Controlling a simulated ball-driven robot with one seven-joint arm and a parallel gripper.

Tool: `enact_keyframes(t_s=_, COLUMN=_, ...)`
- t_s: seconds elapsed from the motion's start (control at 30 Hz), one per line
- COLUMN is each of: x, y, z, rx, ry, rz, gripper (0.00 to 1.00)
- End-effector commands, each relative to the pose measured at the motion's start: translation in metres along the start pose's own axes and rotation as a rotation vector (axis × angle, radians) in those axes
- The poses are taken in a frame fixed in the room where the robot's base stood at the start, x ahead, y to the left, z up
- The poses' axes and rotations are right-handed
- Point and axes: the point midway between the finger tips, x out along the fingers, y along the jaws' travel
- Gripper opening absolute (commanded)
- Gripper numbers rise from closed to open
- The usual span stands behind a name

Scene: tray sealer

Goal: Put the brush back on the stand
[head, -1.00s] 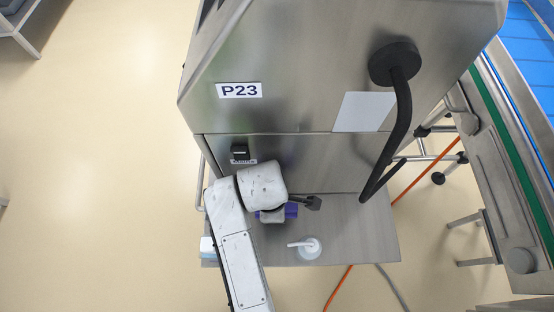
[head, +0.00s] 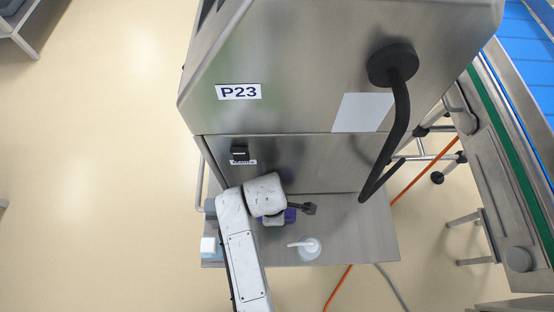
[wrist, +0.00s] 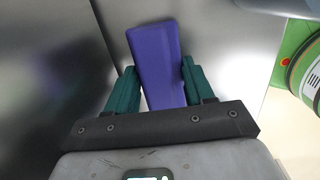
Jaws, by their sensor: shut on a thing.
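The brush (wrist: 158,60) shows as a purple block between the green fingers of my gripper (wrist: 158,72) in the wrist view. My gripper is shut on it, with a finger on each side. In the head view the purple of the brush (head: 290,214) peeks out beside my white wrist, over the steel shelf (head: 350,235) at the foot of the machine. Most of the brush is hidden there by my arm, and no bristles show. I cannot tell whether it touches the shelf. No separate stand can be made out for sure.
A white pump bottle (head: 309,249) stands on the shelf just right of and nearer than my gripper. A blue and white item (head: 209,247) is at the shelf's left end. The machine's front (head: 300,165) rises behind. A black bent pipe (head: 397,125) comes down at the right.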

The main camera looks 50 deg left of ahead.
Motion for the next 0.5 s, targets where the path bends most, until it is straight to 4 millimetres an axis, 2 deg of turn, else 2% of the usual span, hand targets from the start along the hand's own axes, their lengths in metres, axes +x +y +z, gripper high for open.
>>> enact_keyframes(t_s=0.03, x=0.0021, y=-0.0003, z=0.0000, rx=0.000, ry=0.000, rz=-0.001, gripper=0.08)
enact_keyframes(t_s=0.07, x=0.0014, y=-0.0003, z=-0.0001, rx=0.000, ry=0.000, rz=0.000, gripper=0.55)
enact_keyframes(t_s=0.3, x=0.0012, y=-0.0003, z=-0.0001, rx=0.000, ry=0.000, rz=-0.001, gripper=0.78)
enact_keyframes(t_s=0.5, x=0.0010, y=-0.0003, z=-0.0001, rx=0.000, ry=0.000, rz=0.000, gripper=0.78)
